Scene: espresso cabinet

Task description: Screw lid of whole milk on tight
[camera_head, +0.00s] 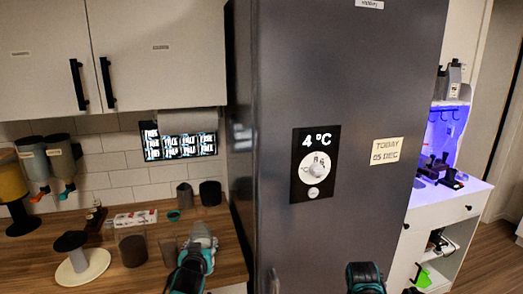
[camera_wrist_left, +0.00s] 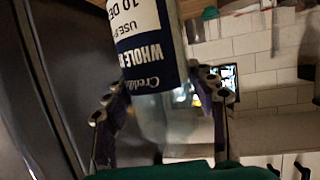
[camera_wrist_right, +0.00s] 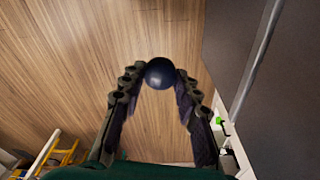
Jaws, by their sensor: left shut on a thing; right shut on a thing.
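The whole milk bottle (camera_wrist_left: 150,45) has a dark blue and white label that reads upside down in the left wrist view. Its clear part (camera_wrist_left: 165,120) shows below the label. My left gripper (camera_wrist_left: 160,88) is shut on the bottle, one finger on each side. In the head view my left gripper (camera_head: 200,240) is over the wooden counter, and I cannot make out the bottle there. My right gripper (camera_wrist_right: 158,80) is shut on a dark blue round lid (camera_wrist_right: 160,73), held at its fingertips, apart from the bottle. In the head view only the top of my right gripper (camera_head: 365,278) shows, at the bottom edge.
A tall dark fridge (camera_head: 340,90) with a 4 °C dial (camera_head: 314,166) stands in the middle. The wooden counter (camera_head: 225,265) at left holds several cups and a white round stand (camera_head: 82,266). A white counter (camera_head: 450,193) is at right. Open wooden floor (camera_wrist_right: 90,60) lies below my right gripper.

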